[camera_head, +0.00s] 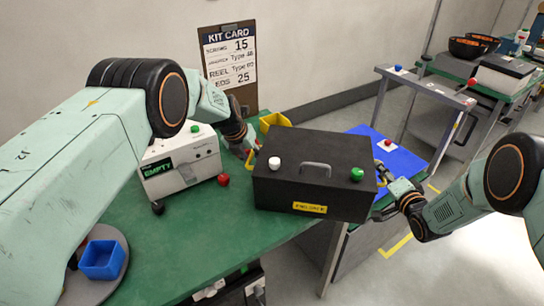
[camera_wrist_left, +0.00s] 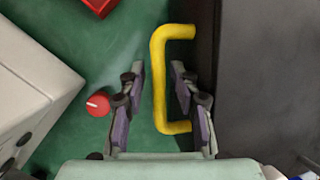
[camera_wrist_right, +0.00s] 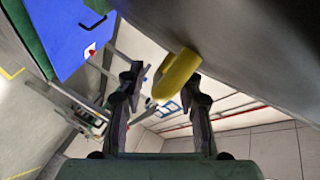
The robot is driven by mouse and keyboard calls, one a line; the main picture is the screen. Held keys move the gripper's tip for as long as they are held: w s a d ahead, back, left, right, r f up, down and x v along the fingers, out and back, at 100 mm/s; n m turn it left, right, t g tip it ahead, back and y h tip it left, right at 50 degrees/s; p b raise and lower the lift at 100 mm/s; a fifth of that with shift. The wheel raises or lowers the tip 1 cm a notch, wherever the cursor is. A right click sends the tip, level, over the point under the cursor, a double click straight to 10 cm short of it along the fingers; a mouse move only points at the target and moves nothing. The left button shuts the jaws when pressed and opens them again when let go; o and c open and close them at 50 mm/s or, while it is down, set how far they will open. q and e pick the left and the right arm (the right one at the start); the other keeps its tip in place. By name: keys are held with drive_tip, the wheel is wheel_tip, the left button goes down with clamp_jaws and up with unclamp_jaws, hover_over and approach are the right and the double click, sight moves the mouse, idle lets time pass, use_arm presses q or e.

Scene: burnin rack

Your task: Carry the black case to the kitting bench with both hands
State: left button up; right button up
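The black case (camera_head: 315,195) has a grey top handle, a white knob, a green knob and a yellow label on its front. It is at the right edge of the green bench; I cannot tell whether it rests there or is raised. My left gripper (camera_head: 250,145) is at its left side. In the left wrist view its open fingers (camera_wrist_left: 158,105) stand either side of the yellow side handle (camera_wrist_left: 158,75), with gaps. My right gripper (camera_head: 383,178) is at the right side; in its wrist view the open fingers (camera_wrist_right: 163,95) straddle another yellow handle (camera_wrist_right: 178,72).
The green bench (camera_head: 230,235) holds a white box marked EMPTY (camera_head: 180,160), a red knob (camera_head: 223,179) and a blue bin (camera_head: 102,260). A blue mat (camera_head: 405,155) lies right of the case. A grey-framed table and a green bench with bowls (camera_head: 468,47) stand at the back right.

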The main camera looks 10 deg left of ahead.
use_arm(q)
drive_tip(key=shift+s+a+r, duration=0.1)
drive_tip(key=shift+r, duration=0.45)
drive_tip(key=v, duration=1.1)
use_arm(e)
drive_tip(key=v, duration=1.2)
use_arm(q)
drive_tip(key=shift+f, duration=0.1)
drive_tip(key=shift+s, duration=0.1)
